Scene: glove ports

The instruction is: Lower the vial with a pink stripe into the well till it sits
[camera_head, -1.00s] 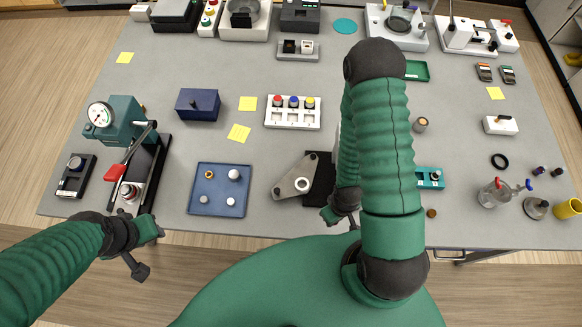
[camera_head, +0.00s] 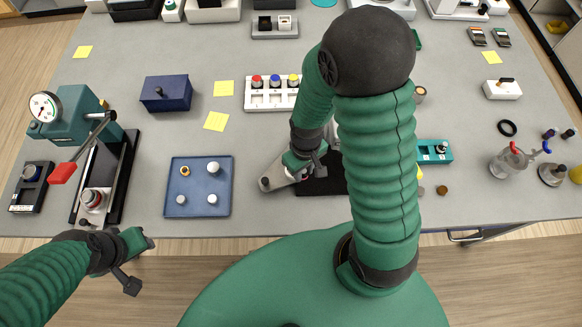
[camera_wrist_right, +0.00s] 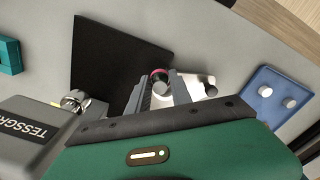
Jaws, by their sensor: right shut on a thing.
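My right gripper (camera_head: 299,173) is over the grey pointed plate (camera_head: 270,180) beside the black base (camera_head: 322,182). In the right wrist view, the right gripper (camera_wrist_right: 160,80) is shut on the vial with a pink stripe (camera_wrist_right: 158,73); the round grey end and a pink-red band show between its fingers. The grey plate (camera_wrist_right: 205,88) shows just right of the vial there. The well opening is hidden under the gripper, and I cannot tell how deep the vial is. My left gripper (camera_head: 138,245) hangs off the table's front edge; its jaws are unclear.
A blue tray (camera_head: 175,209) with knobs stands left of the plate, also in the right wrist view (camera_wrist_right: 262,85). A white rack (camera_head: 252,103) with coloured caps stands behind. A teal press (camera_head: 72,118) is at left. A teal block (camera_head: 428,153) is to the right.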

